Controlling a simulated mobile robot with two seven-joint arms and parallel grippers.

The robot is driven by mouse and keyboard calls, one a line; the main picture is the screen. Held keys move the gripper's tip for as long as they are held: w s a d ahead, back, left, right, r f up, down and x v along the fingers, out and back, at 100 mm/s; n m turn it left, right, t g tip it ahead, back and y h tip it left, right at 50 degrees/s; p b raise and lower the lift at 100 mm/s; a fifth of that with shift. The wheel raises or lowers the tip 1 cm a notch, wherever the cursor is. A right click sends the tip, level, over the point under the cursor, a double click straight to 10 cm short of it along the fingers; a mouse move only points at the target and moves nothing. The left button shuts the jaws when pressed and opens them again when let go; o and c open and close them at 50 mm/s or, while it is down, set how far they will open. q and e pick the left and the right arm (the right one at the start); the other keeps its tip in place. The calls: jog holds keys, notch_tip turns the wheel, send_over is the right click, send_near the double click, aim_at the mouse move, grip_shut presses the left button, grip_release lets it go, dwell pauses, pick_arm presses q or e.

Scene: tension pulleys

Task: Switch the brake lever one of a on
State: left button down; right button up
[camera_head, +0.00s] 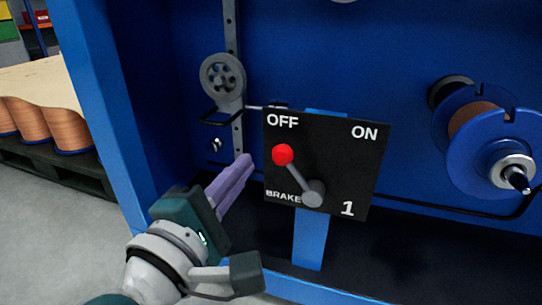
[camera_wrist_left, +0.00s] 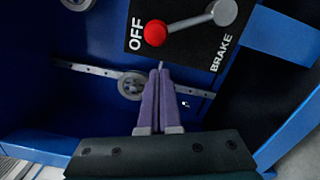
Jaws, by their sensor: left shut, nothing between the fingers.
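The brake lever has a red knob (camera_head: 283,154) on a grey arm with a round grey pivot (camera_head: 313,193). It is mounted on a black panel (camera_head: 335,140) marked OFF, ON, BRAKE and 1. The lever tilts up and left, with its knob just below OFF. My left gripper (camera_head: 243,165) is shut and empty, its purple fingers left of the panel and apart from the knob in the picture. In the left wrist view the knob (camera_wrist_left: 155,33) is beyond the fingertips (camera_wrist_left: 160,72). My right gripper is not in view.
A blue post (camera_head: 308,240) holds the panel inside a blue frame (camera_head: 105,100). A grey pulley (camera_head: 222,76) hangs behind, upper left. A blue spool (camera_head: 490,140) is at the right. Copper spools (camera_head: 33,120) stand on a dark pallet at far left.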

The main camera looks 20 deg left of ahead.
pick_arm(q)
jog(key=shift+d+r, duration=0.15)
jog(key=shift+d, duration=0.35)
jog(key=shift+d+r, duration=0.15)
jog(key=shift+d, duration=0.35)
jog(key=shift+d+r+m+p, duration=0.2)
jog(key=shift+r+m+p, duration=0.1)
jog(key=shift+m+p, duration=0.15)
